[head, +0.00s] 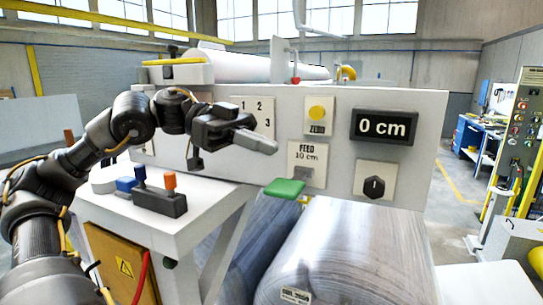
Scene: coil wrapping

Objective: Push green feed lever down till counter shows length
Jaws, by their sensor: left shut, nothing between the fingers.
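The green feed lever (285,188) sticks out from the white machine panel, below the plate marked FEED 10 cm (307,157). The counter (384,126) on the panel reads 0 cm. My left gripper (268,143) is shut and empty. In the picture it is above and a little left of the green lever, in front of the panel, and apart from the lever. My right gripper is not in view.
A yellow ZERO button (317,113) and a black knob (374,187) are on the panel. A large wrapped roll (350,255) lies below the lever. A small control box (160,199) with blue and orange tops stands on the white side table (207,212).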

